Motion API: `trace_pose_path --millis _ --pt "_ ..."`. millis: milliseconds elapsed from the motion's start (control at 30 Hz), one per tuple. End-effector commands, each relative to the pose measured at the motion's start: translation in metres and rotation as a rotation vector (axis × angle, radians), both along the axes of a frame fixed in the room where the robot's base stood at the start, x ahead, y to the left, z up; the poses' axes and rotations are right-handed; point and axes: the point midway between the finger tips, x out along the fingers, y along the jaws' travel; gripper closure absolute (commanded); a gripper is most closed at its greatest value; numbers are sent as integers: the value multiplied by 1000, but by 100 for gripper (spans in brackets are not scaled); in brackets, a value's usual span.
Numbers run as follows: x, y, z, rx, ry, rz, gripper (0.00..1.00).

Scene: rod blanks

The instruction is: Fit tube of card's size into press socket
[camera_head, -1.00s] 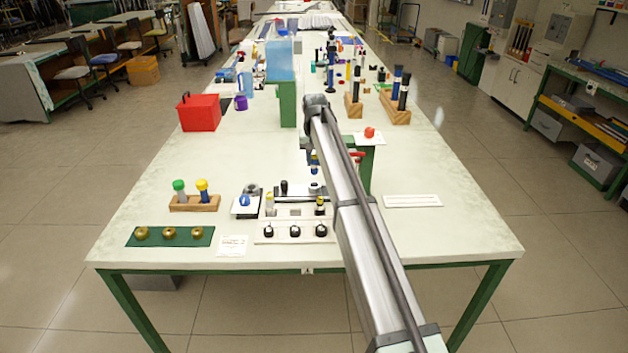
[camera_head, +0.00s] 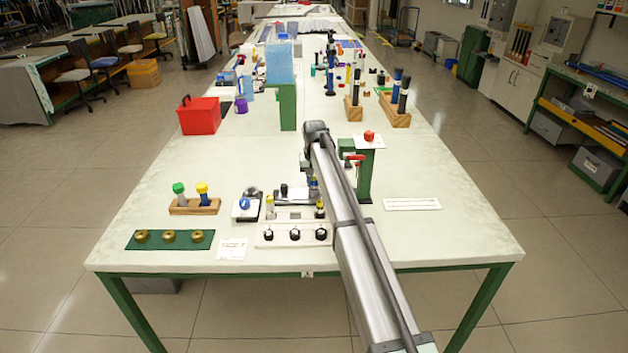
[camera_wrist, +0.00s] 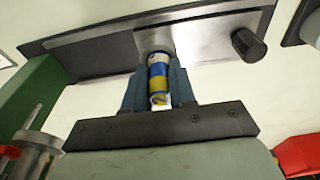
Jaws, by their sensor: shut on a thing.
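My gripper (camera_wrist: 159,88) is shut on a short tube (camera_wrist: 158,72) with a blue and yellow band. In the wrist view the tube's far end meets or overlaps a bright metal block on a dark bar (camera_wrist: 95,50); I cannot tell whether it is inside a socket. In the head view the gripper (camera_head: 312,184) is low over the bench, mostly hidden by my arm, at the right end of the grey fixture (camera_head: 292,199). A small printed card (camera_head: 232,249) lies near the front edge. Its text is too small to read.
A green stand (camera_head: 366,178) with a red-knobbed top is right of my arm. A white panel (camera_head: 280,242) with black knobs sits in front. A wooden block (camera_head: 195,208) with capped pieces and a green mat (camera_head: 145,242) with brass rings are left. The bench's right side is mostly clear.

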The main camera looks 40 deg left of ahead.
Motion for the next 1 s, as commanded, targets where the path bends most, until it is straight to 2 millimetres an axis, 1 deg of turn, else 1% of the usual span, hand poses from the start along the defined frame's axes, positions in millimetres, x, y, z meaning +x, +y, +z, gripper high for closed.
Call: trace_pose_path --millis 33,67,300,533,667,767,867,1000 --pt "0 0 -1 0 0 0 100" --pt "0 0 -1 0 0 0 72" --pt "0 0 -1 0 0 0 50" --pt "0 0 0 0 0 0 50" --pt "0 0 6 0 0 0 50" --pt "-2 -2 18 1 -1 0 50" --pt "-3 -3 34 1 -1 0 50" --pt "-6 -6 61 1 -1 0 50"
